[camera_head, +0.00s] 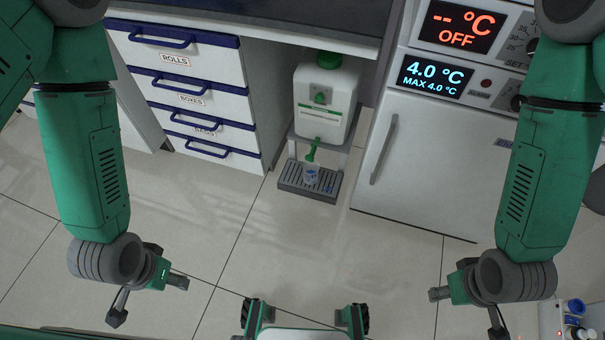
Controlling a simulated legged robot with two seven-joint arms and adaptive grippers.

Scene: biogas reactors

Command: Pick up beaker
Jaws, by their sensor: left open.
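A small clear beaker (311,177) with blue markings stands on the dark slatted drip tray (291,178), below the green tap (312,151) of a white container (324,98). My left gripper (148,298) is open and empty, in front of the beaker and to its left. My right gripper (468,308) has its fingers spread and is empty, in front of the beaker and to its right. Both grippers are well apart from the beaker.
White drawers (193,93) with blue handles stand left of the container under a dark worktop (250,22). A white cabinet (427,165) with displays stands right. Equipment with blue caps (574,307) is at lower right. The tiled floor (280,245) between is clear.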

